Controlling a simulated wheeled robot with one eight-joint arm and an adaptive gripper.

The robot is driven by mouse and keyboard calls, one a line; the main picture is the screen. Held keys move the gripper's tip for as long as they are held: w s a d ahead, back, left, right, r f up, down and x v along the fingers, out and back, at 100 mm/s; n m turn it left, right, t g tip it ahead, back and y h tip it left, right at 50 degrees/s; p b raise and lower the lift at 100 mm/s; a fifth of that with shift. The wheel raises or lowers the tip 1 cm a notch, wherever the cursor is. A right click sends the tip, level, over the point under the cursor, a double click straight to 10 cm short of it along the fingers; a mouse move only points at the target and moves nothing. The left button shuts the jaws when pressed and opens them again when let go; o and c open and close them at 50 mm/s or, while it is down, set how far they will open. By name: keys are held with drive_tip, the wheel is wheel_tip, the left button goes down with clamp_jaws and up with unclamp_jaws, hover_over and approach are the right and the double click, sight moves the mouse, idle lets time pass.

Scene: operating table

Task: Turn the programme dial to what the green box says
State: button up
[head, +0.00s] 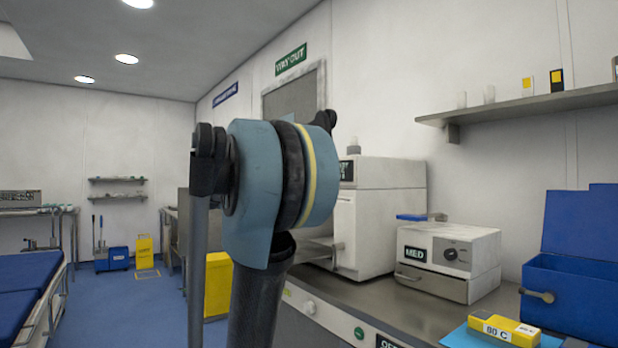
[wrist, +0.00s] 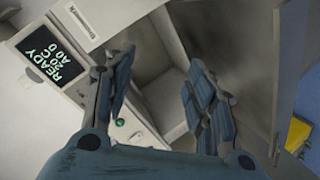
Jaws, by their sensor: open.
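A round dark dial (head: 450,254) is on the front of a small white unit on the counter, beside a black label reading "MED" (head: 414,254). I cannot tell whether it is the programme dial. No green box can be made out in either view. A yellow box (head: 505,328) reads "80 C" and lies on a light blue sheet at the lower right. My gripper (wrist: 162,60) is open and empty in the wrist view, in front of an open grey compartment. A dark display (wrist: 52,55) reads "READY 20 C A0 0" to its left.
A tall white machine (head: 385,215) stands on the grey counter behind my arm. An open blue box (head: 575,280) stands at the right. A shelf (head: 530,104) hangs above. A grey door panel (wrist: 290,70) borders the gripper's right.

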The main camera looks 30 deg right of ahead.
drive_tip(key=w+d+r+m+h, duration=0.1)
drive_tip(key=w+d+r+h, duration=0.1)
drive_tip(key=w+r, duration=0.35)
drive_tip(key=w+d+r+m+h, duration=0.1)
drive_tip(key=w+d+r+h, duration=0.1)
drive_tip(key=r, duration=0.7)
drive_tip(key=w+d, duration=0.2)
drive_tip(key=d, duration=1.4)
drive_tip(key=shift+w+d, duration=0.25)
drive_tip(key=shift+d, duration=0.1)
drive_tip(key=shift+f, duration=0.1)
drive_tip(key=c, duration=1.1)
